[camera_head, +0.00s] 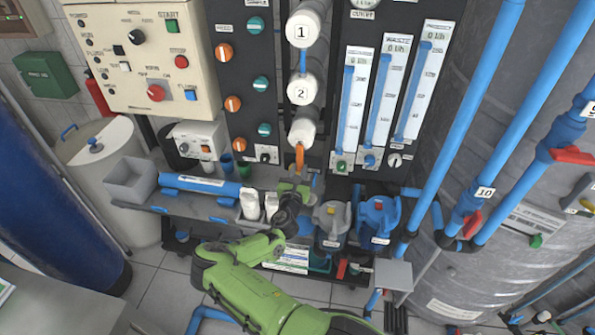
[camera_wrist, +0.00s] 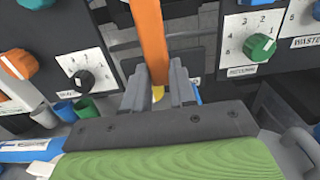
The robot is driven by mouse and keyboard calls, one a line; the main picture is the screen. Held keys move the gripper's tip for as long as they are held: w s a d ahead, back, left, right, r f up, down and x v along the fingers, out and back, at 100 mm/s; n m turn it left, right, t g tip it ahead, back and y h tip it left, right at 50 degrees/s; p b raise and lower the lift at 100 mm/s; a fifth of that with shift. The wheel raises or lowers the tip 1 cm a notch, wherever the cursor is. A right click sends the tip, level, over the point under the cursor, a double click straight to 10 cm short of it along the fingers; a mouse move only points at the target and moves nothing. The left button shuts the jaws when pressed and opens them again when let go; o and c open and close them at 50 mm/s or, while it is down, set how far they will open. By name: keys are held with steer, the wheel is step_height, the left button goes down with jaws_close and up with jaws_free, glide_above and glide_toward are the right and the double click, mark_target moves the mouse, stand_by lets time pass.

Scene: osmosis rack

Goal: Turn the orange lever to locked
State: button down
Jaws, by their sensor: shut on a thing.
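The orange lever (camera_head: 299,156) hangs at the lower end of the white numbered cylinders, near the middle of the head view. In the wrist view the orange lever (camera_wrist: 151,40) runs down from the top edge to between my fingers. My gripper (camera_wrist: 160,92) is shut on its lower end; a small yellow part shows just below, between the fingers. In the head view my gripper (camera_head: 298,183) is at the lever's tip, under the cylinders. The lever points roughly straight down there. Its pivot is not clear in either view.
A dark panel with orange and teal knobs (camera_head: 232,103) stands left of the cylinders. Flow meters (camera_head: 385,95) stand right. White bottles (camera_head: 250,204) and grey and blue housings (camera_head: 377,220) sit close around my gripper. A green knob (camera_wrist: 259,47) is close on the right.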

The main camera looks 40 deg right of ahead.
steer(key=shift+f, duration=0.1)
stand_by(0.3)
steer(key=c, duration=1.2)
jaws_free()
steer(key=shift+s, duration=0.1)
steer(key=v, duration=1.5)
steer(key=shift+a, duration=0.3)
steer(key=shift+s, duration=0.15)
